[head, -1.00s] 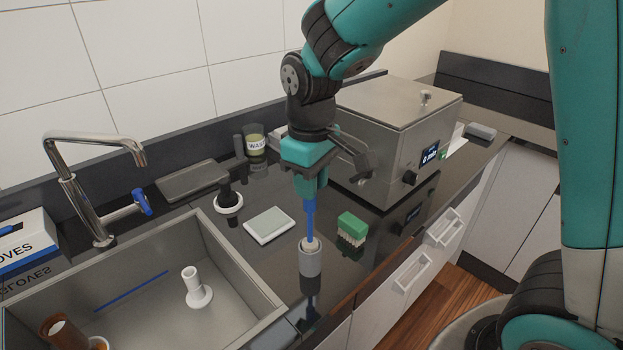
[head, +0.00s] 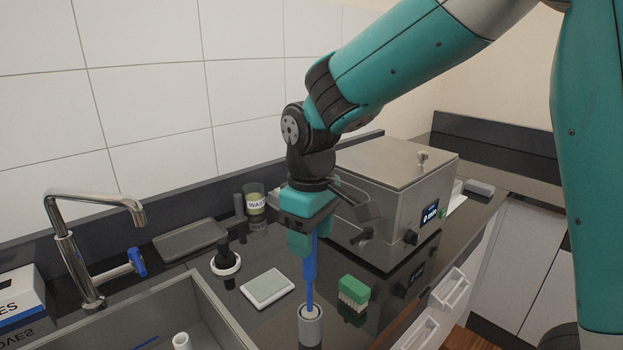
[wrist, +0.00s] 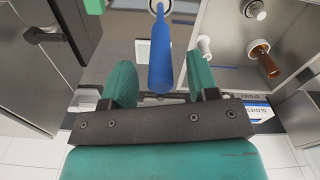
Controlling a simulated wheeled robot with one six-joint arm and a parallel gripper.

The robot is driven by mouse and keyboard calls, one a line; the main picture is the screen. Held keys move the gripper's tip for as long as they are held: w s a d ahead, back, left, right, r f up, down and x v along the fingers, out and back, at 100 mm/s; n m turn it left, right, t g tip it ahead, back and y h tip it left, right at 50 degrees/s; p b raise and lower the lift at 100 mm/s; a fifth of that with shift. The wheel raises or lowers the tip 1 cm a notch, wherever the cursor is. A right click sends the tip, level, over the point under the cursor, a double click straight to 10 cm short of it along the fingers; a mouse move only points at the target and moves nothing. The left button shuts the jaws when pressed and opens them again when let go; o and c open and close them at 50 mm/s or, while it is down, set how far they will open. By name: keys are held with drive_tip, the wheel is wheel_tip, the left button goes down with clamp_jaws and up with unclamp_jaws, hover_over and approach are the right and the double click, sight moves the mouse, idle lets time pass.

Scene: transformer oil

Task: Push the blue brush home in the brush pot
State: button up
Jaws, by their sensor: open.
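The blue brush (head: 310,278) stands roughly upright with its lower end in the mouth of the grey brush pot (head: 311,332) on the dark counter. A pale ring shows at the pot mouth around the brush. My gripper (head: 302,247) is above the pot, around the upper part of the handle. In the wrist view, my open gripper (wrist: 161,88) has one green finger on each side of the blue brush (wrist: 160,50), with gaps visible on both sides. The brush end inside the pot is hidden.
A green-backed scrubbing brush (head: 354,290) lies right of the pot, and a white-topped pad (head: 267,288) lies left. The sink (head: 190,300) is at left, a steel box (head: 395,195) behind right.

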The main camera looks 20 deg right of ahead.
wheel_tip(320, 180, up, 14)
drive_tip(key=shift+r+b, duration=0.2)
drive_tip(key=shift+b, duration=0.15)
drive_tip(key=s+a+f+y, duration=0.2)
drive_tip(key=s+f, duration=0.4)
drive_tip(key=s, duration=0.3)
drive_tip(key=s+a+f+y, duration=0.2)
drive_tip(key=s+f, duration=0.4)
drive_tip(key=s, duration=0.3)
drive_tip(key=shift+s+a, duration=0.2)
drive_tip(key=shift+a, duration=0.15)
drive_tip(key=shift+c, duration=0.5)
